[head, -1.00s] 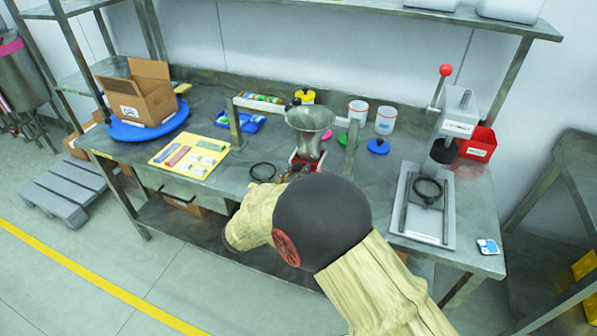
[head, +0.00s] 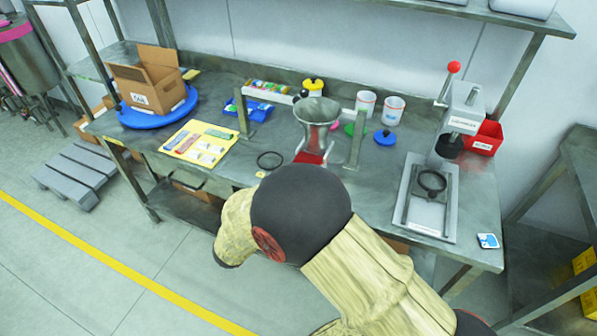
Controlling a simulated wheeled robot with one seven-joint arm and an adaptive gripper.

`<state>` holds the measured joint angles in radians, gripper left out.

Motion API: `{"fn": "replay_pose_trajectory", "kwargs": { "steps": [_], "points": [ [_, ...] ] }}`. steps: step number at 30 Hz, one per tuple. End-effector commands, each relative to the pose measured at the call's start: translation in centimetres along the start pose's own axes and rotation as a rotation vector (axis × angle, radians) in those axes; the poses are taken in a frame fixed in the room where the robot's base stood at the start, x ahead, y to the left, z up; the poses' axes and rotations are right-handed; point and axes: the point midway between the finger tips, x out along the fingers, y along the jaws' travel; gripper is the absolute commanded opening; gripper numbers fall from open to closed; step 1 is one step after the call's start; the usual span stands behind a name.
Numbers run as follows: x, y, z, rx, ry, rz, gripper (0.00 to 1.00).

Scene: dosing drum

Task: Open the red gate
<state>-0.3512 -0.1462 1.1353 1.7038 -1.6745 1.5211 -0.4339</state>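A metal hopper (head: 317,112) with a funnel-shaped top stands mid-bench between two upright posts. A red part (head: 309,158), which may be the red gate, shows at its lower front. I cannot tell from this view how the gate stands. My arm, with yellowish covering and a dark joint, reaches up from the bottom of the picture in front of the bench. My gripper is hidden behind the arm, so its fingers and anything in them do not show.
A black ring (head: 270,160) and a yellow board (head: 200,144) lie left of the hopper. A cardboard box (head: 146,82) sits on a blue turntable (head: 158,112). White cups (head: 393,110) and a blue lid (head: 385,138) stand right. A lever press (head: 440,180) and red bin (head: 484,138) are farther right.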

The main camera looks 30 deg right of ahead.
Motion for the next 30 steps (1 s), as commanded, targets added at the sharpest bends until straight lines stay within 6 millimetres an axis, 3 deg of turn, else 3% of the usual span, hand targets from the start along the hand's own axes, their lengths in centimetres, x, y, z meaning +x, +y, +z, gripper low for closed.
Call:
{"fn": "replay_pose_trajectory", "kwargs": {
  "steps": [6, 7, 17, 30],
  "points": [
    [-0.12, 0.04, -0.07, -0.001, -0.001, 0.003, 0.00],
    [-0.12, 0.04, -0.08, -0.001, -0.001, 0.003, 0.21],
    [-0.05, -0.01, -0.08, -0.002, 0.000, 0.001, 0.40],
    [-0.82, 0.05, -0.10, -0.002, 0.000, 0.003, 0.41]
  ]
}}
